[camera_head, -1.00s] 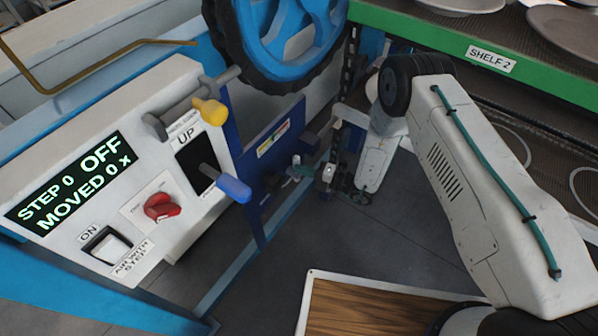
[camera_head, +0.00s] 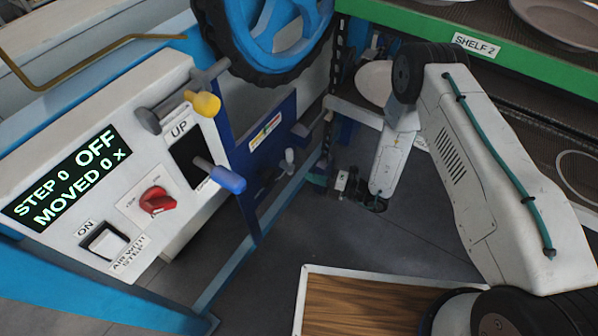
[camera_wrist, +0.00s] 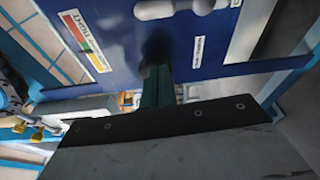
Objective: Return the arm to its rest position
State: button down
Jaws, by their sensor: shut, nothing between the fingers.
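My white arm (camera_head: 470,165), with a teal cable along it, is bent on the right of the head view. Its forearm (camera_head: 396,155) points down to my gripper (camera_head: 318,180), which is small and dark there, right of the blue panel. In the wrist view my gripper (camera_wrist: 157,85) is a narrow dark teal pair of fingers, shut and empty. It points toward the dark blue panel (camera_wrist: 130,30), which bears a coloured label and a grey handle (camera_wrist: 180,8). I cannot tell the exact gap to the panel.
A blue wheel (camera_head: 280,30) and green-edged shelf (camera_head: 480,50) stand behind.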

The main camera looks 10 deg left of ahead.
jog(key=shift+v, duration=1.8)
